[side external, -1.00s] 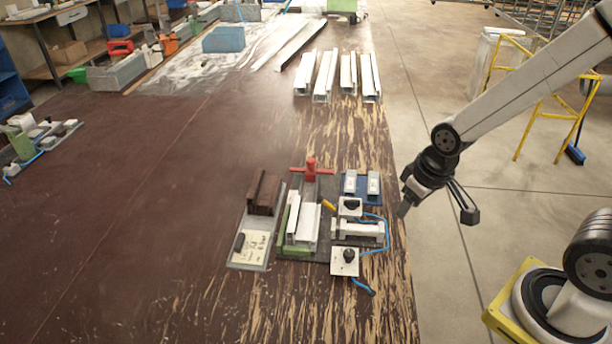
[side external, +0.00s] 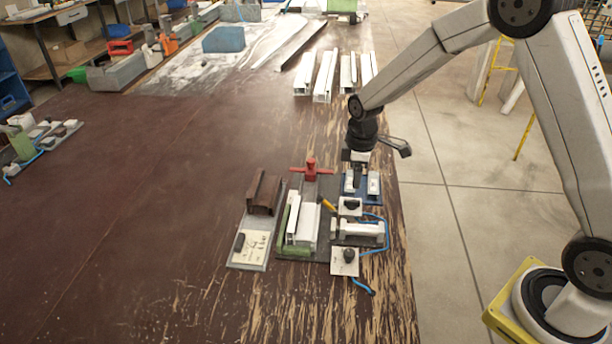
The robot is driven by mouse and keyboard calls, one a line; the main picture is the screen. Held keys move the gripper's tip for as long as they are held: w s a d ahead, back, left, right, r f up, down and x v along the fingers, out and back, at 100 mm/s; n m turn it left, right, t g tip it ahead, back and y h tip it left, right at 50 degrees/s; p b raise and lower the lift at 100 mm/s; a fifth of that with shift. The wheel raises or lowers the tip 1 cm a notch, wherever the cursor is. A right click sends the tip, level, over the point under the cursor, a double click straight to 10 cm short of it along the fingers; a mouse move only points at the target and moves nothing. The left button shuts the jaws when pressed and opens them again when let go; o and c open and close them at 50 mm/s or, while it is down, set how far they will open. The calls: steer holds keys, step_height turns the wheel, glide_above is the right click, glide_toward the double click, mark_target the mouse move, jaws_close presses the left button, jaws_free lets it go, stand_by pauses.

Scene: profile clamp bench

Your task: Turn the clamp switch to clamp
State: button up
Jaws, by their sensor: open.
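The clamp fixture is a dark plate (side external: 321,187) on the bench. It bears a white profile (side external: 304,222), a green strip (side external: 290,224) and a red T-handle (side external: 311,170). On its right are two white switch boxes with black knobs, an upper one (side external: 349,206) and a lower one (side external: 344,262). I cannot read their labels or tell which is the clamp switch. A white cylinder (side external: 360,229) lies between them. My gripper (side external: 379,160) is open above and behind the upper box, over the blue block; one finger overlaps the block in view. I cannot tell whether it touches.
The blue block (side external: 361,197) holds pale pieces. Blue hoses (side external: 386,240) curve along the right. White profiles (side external: 325,76) lie behind.

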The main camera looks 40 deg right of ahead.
mark_target(353, 200)
steer(key=shift+w+f, duration=0.2)
steer(key=shift+w, duration=0.1)
steer(key=shift+f, duration=3.9)
jaws_close()
